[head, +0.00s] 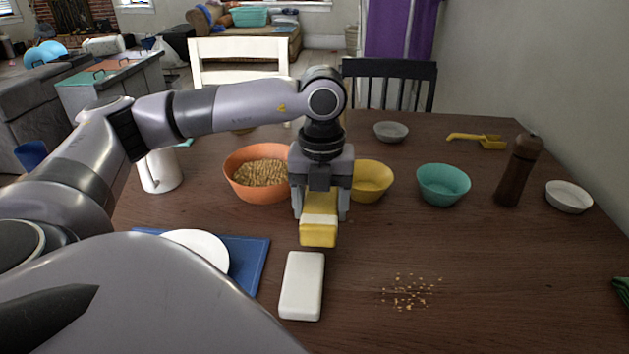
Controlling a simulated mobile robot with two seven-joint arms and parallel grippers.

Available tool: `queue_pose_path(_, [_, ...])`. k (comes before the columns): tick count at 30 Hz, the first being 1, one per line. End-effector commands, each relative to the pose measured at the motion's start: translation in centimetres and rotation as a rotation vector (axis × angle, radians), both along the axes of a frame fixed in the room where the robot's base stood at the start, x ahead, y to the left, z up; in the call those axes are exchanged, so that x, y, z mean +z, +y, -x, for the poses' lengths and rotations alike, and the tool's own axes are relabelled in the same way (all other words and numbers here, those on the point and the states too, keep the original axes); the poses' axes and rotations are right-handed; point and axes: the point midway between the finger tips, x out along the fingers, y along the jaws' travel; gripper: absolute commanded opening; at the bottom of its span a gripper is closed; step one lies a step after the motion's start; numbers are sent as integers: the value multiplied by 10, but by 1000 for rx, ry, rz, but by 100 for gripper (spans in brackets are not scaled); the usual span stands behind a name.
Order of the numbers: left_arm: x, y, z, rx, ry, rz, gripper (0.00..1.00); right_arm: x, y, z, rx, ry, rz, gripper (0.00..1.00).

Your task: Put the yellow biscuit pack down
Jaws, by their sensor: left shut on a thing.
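The yellow biscuit pack (318,235) is a small yellow block with a pale band around it. My left gripper (321,208) points down over the middle of the table (460,247) and is shut on the pack, with one finger on each side. The pack hangs just behind a white rectangular block (302,286) in the picture. I cannot tell how far the pack is above the tabletop. My right gripper is not in view.
An orange bowl (236,181) of grain, a yellow bowl (371,182) and a teal bowl (443,187) stand close behind. Crumbs (409,292) lie at front right. A white plate (199,249) rests on a blue mat (253,257) at left. A brown mill (518,172) stands right.

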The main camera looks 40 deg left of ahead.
Motion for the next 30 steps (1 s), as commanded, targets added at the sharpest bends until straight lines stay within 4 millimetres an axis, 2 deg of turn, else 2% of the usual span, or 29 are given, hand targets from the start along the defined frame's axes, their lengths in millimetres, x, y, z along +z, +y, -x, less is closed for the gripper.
queue_pose_path(3, [-13,16,-19,4,0,0,31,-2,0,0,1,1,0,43])
queue_pose_path(10, [-34,41,-50,1,-1,1,31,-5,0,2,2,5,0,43])
queue_pose_path(20, [-45,55,-67,-2,-1,1,31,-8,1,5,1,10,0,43])
queue_pose_path(30, [-66,73,-87,-3,-1,-1,31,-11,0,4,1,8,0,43])
